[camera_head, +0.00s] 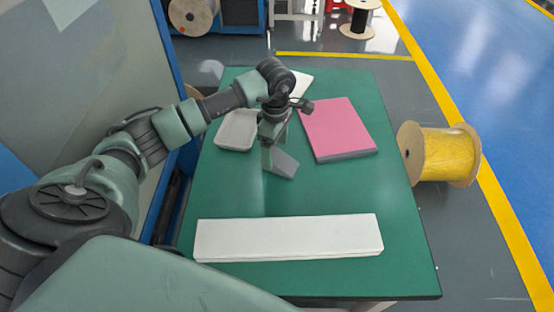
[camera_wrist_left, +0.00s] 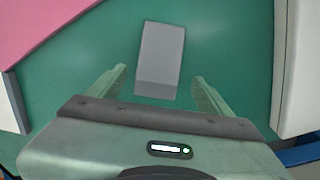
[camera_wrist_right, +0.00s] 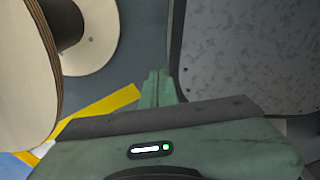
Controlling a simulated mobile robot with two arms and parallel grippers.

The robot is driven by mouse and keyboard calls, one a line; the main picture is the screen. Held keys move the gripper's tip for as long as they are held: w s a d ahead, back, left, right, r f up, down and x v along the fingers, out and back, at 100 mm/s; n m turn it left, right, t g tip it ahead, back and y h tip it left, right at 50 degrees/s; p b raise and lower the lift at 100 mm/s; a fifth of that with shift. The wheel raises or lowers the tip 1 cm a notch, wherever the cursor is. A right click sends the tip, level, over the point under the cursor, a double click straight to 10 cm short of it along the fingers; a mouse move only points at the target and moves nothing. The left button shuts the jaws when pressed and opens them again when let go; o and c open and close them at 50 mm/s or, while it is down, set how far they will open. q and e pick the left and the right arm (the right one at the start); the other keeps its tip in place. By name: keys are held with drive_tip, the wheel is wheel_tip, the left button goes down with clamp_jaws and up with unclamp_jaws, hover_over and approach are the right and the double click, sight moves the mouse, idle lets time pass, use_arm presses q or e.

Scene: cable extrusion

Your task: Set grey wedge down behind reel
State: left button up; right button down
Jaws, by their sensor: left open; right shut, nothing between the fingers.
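The grey wedge (camera_head: 284,163) lies on the green table just below my left gripper (camera_head: 268,152). In the left wrist view the wedge (camera_wrist_left: 161,50) shows between and ahead of the fingers of my left gripper (camera_wrist_left: 159,76), which are open with a gap on both sides. A yellow reel (camera_head: 445,154) with wooden flanges stands beyond the table's right edge. My right gripper (camera_wrist_right: 158,88) is shut and empty, and shows only in its own wrist view. A wooden reel (camera_wrist_right: 90,45) with a dark core is at the left there.
On the green table (camera_head: 225,190) are a pink-topped block (camera_head: 337,128), a white tray (camera_head: 237,131), a white piece (camera_head: 300,82) at the back and a long white block (camera_head: 288,238) near the front. The table's middle is mostly clear.

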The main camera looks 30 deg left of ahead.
sight(277, 156)
use_arm(q)
drive_tip(key=f, duration=0.3)
drive_tip(key=shift+w+d+f, duration=0.15)
drive_tip(key=shift+w+f, duration=0.05)
drive_tip(key=shift+f, duration=0.05)
drive_tip(key=shift+c, duration=0.3)
clamp_jaws()
drive_tip(key=shift+r, duration=0.1)
drive_tip(key=shift+r, duration=0.1)
